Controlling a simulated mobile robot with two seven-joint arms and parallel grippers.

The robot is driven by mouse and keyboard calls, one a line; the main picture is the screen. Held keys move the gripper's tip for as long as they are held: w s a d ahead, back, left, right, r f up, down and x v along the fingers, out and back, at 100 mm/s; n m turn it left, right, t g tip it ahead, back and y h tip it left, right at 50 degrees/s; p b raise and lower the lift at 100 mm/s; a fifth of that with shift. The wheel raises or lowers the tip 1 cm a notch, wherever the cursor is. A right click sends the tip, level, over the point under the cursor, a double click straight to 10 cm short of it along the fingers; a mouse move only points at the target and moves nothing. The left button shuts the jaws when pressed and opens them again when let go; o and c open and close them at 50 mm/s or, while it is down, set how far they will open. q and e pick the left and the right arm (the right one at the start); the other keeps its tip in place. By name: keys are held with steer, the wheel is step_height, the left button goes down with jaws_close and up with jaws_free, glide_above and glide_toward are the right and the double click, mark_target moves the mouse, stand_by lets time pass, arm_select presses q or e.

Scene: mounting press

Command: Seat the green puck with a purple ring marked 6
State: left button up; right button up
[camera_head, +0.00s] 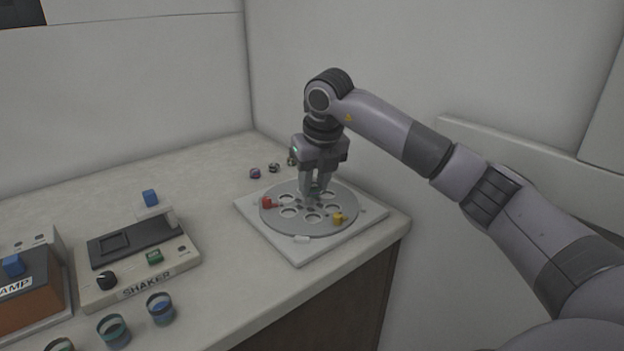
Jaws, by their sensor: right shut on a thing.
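My right gripper (316,190) points down over the back part of a round grey disc (282,226) with several holes. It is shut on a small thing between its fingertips. The fingers hide most of that thing, and I cannot make out its colour, ring or number. I cannot tell whether it touches the disc. The disc lies on a pale square base (299,256). A red piece (267,202) sits at the disc's left and a yellow piece (338,217) at its front right. My left gripper is not in view.
Small dark pucks (255,173) (274,168) stand behind the base, near the wall. A shaker (135,259) stands at left, with blue and green ringed pots (160,308) in front. An orange-brown box (28,290) is at far left. The counter's right edge lies close to the base.

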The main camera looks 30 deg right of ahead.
mark_target(316, 196)
steer(key=shift+f+b, duration=1.55)
steer(key=shift+f, duration=0.4)
steer(key=shift+f+b, duration=0.65)
steer(key=shift+f, duration=0.65)
steer(key=o, duration=1.1)
steer(key=shift+s+f, duration=0.1)
steer(key=shift+c, duration=0.2)
steer(key=v, duration=0.7)
steer(key=shift+a+r, duration=0.15)
steer(key=shift+r, duration=0.15)
